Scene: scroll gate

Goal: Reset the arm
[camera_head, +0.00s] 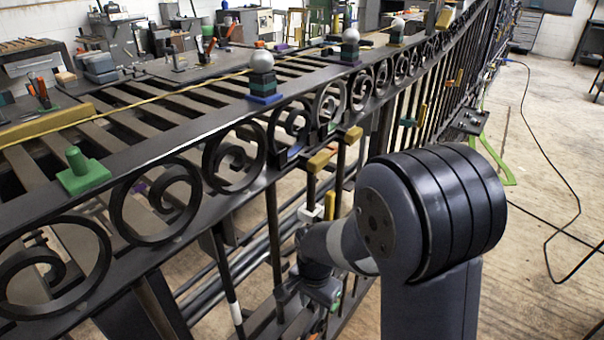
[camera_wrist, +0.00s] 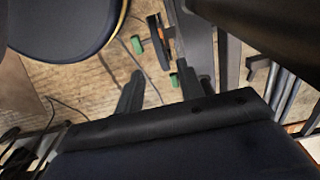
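My arm reaches from the lower right of the head view to the dark scroll gate (camera_head: 130,150). My gripper (camera_head: 298,292) is low beside the gate's vertical bars, partly hidden by my own wrist. In the wrist view, the two dark fingers of my gripper (camera_wrist: 160,78) stand apart, with wooden floor showing between them. Nothing is seen held. A dark bar with an orange part and a green wheel-like piece (camera_wrist: 137,45) lies beyond the fingertips; its distance is unclear.
A green block with a knob (camera_head: 82,172) and a ball-topped stack (camera_head: 263,77) stand on the gate's rail. Yellow blocks (camera_head: 321,160) sit on its bars. A cable (camera_head: 560,180) crosses the open floor at right. Tool-laden benches stand behind.

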